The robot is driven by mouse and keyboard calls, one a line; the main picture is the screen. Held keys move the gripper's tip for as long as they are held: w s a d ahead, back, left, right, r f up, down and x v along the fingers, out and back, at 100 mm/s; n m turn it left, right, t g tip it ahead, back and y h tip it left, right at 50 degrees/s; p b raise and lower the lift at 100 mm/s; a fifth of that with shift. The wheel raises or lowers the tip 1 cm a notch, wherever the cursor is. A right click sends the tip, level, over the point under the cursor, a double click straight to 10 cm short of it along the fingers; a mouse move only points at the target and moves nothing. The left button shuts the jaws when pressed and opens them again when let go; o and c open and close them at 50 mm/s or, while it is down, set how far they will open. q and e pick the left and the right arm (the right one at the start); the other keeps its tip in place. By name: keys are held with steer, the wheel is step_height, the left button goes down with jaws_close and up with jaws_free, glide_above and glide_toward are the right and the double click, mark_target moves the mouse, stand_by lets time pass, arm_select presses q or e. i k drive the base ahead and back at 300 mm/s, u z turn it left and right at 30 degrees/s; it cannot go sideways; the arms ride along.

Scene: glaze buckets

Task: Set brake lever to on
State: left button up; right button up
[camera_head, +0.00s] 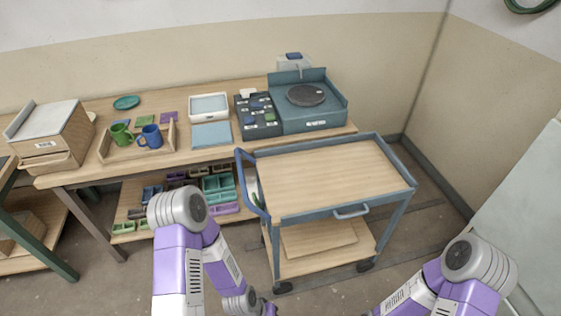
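A wheeled cart (330,178) with a wooden top and blue-grey frame stands in front of me, right of the middle. A blue push handle (249,182) rises at its left end. A small grey bar-shaped handle (352,211) sits on its front edge; I cannot tell whether this is the brake lever, and no on or off marking is readable. My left arm comes in at the lower left and bends toward the bottom edge, short of the cart. My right arm is at the lower right, also apart from the cart.
A wooden workbench (75,176) behind holds a tray with a green mug (121,134) and a blue mug (152,136), plus a turntable (306,95) on a blue-grey unit. The cart's lower shelf (290,268) and casters (365,265) show. Floor is free right of the cart.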

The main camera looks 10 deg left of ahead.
mark_target(256, 201)
steer(key=z, duration=0.75)
steer(key=k, duration=0.7)
steer(key=u, duration=1.1)
steer(key=i, duration=0.5)
steer(key=z, duration=1.95)
steer(key=k, duration=1)
steer(key=u, duration=1.45)
steer(key=i, duration=0.5)
steer(key=u, duration=0.05)
